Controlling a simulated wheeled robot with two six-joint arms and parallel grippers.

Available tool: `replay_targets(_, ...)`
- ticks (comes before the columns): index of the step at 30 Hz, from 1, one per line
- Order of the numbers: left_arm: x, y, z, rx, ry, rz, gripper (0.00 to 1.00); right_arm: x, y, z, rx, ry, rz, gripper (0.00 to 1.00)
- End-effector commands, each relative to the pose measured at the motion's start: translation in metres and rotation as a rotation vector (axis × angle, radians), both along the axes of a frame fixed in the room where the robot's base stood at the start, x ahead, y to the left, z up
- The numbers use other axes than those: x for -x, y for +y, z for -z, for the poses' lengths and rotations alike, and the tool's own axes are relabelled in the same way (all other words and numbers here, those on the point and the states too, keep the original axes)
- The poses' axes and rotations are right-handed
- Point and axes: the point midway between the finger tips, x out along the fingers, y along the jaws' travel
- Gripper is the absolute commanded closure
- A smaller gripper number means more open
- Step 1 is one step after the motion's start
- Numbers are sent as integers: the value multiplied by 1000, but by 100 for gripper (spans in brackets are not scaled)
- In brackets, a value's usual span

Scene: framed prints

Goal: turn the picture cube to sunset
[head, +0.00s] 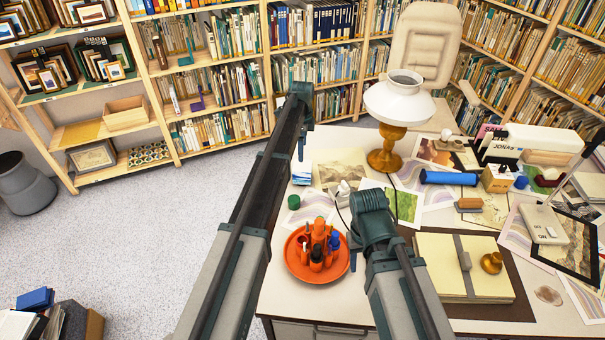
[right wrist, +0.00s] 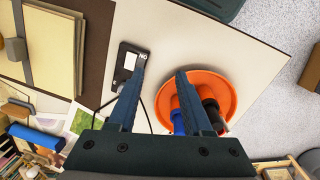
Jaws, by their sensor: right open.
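A small block with a pale top and blue side (head: 301,174) stands near the table's left edge in the head view. A tan cube with dark markings (head: 497,179) stands at the right among the prints. I cannot tell which one is the picture cube, and no sunset face is clear. My right gripper (head: 354,250) is over the near table, right of the orange dish; in the right wrist view it is open (right wrist: 161,76) with nothing between its fingers.
An orange dish (head: 293,264) holds several small bottles. A white-shaded lamp (head: 400,102) stands behind. A strapped folder (head: 440,262), a blue roll (head: 448,178) and loose prints crowd the right.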

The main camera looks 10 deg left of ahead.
Motion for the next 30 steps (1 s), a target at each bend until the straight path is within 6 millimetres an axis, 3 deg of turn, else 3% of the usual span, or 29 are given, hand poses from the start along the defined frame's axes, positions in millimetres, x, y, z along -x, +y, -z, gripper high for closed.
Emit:
replay_targets(1, 0, 0, 13, 0, 0, 0, 0, 0, 0, 13, 0, 0, 0, 50)
replay_targets(21, 0, 0, 106, 0, 0, 0, 0, 0, 0, 106, 0, 0, 0, 50)
replay_targets(30, 0, 0, 119, 0, 0, 0, 0, 0, 0, 119, 0, 0, -1, 50)
